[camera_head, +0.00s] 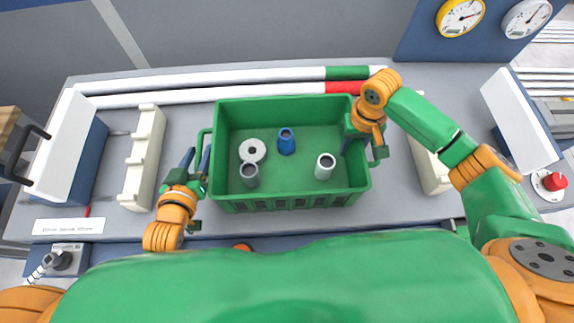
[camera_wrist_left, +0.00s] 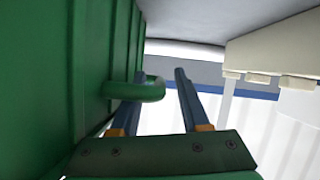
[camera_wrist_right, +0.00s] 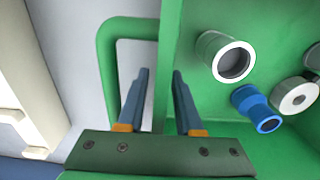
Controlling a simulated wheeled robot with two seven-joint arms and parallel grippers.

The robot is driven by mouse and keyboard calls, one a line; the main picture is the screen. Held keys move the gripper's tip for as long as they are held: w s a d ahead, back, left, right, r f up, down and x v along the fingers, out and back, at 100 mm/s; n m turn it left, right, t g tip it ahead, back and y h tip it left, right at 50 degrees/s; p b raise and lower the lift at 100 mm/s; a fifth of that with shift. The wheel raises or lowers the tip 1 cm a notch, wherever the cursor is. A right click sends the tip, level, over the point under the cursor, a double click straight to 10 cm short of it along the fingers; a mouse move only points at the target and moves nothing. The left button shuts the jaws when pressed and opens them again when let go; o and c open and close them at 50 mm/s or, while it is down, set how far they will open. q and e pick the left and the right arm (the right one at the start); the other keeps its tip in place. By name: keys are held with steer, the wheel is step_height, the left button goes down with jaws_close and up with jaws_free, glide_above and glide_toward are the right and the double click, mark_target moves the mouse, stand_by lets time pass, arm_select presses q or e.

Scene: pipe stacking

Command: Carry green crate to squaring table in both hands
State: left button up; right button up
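The green crate (camera_head: 290,202) sits on the grey bench (camera_head: 120,215), holding a blue pipe piece (camera_head: 286,142), a white ring (camera_head: 253,151), a grey pipe piece (camera_head: 249,175) and a pale pipe piece (camera_head: 324,167). My left gripper (camera_head: 195,160) is at the crate's left side; in the left wrist view its fingers (camera_wrist_left: 162,75) are open, with the end of the crate's handle (camera_wrist_left: 135,91) between them. My right gripper (camera_head: 360,138) is at the right side; in the right wrist view its fingers (camera_wrist_right: 158,75) are open on either side of the crate's wall, beside the handle (camera_wrist_right: 108,65). Contact is unclear.
White notched racks stand left (camera_head: 143,158) and right (camera_head: 428,165) of the crate. Long pipes with green (camera_head: 346,73) and red (camera_head: 342,88) ends lie behind it. A box with a dark handle (camera_head: 62,140) is at far left, a red knob (camera_head: 555,181) at far right.

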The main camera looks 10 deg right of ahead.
arm_select(q)
steer(key=shift+s+r, duration=0.1)
arm_select(e)
steer(key=shift+r, duration=0.1)
arm_select(q)
steer(key=v, duration=1.2)
arm_select(e)
step_height(320, 180, up, 12)
steer(key=shift+s+r, duration=0.1)
